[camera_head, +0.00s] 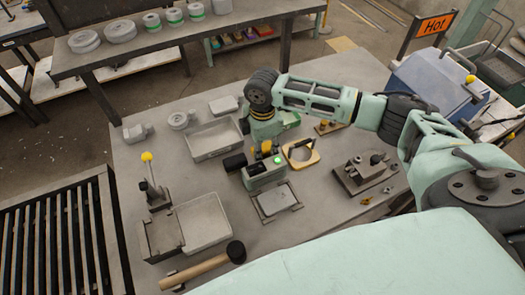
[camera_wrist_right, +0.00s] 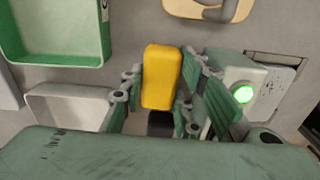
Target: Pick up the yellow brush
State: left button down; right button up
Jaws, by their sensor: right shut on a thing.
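The yellow brush (camera_wrist_right: 162,78) shows in the right wrist view as a yellow block with a dark part below it. My right gripper (camera_wrist_right: 160,92) has its fingers on both sides of it and is shut on it. In the head view a small yellow piece (camera_head: 266,147) shows just below my right wrist, beside a green box with a lit green button (camera_head: 264,172). The fingers are hard to make out there. My left gripper is not in view.
The green box (camera_wrist_right: 232,80) is close to the right of the fingers in the wrist view. Grey trays (camera_head: 213,139) and (camera_head: 203,222) trays lie to the left. A mallet (camera_head: 205,268) lies at the front. A metal fixture (camera_head: 365,172) stands on the right.

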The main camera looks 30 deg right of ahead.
jog(key=shift+r, duration=0.1)
jog(key=shift+w+r, duration=0.1)
jog(key=shift+r, duration=0.4)
notch_tip(320, 180, up, 3)
jog(key=shift+f+b, duration=0.15)
jog(key=shift+b, duration=0.6)
jog(key=s+d+r+b, duration=0.1)
jog(key=s+d+r, duration=0.1)
jog(key=d, duration=0.3)
jog(key=s+d+r+b, duration=0.1)
jog(key=s+d+r, duration=0.1)
jog(key=d+r, duration=0.3)
jog(key=shift+s+d+b, duration=0.3)
jog(key=shift+d+b, duration=0.05)
jog(key=shift+d, duration=0.1)
jog(key=shift+r, duration=0.1)
jog(key=o, duration=0.6)
jog(key=shift+c, duration=0.2)
jog(key=c, duration=0.4)
jog(key=shift+a, duration=0.15)
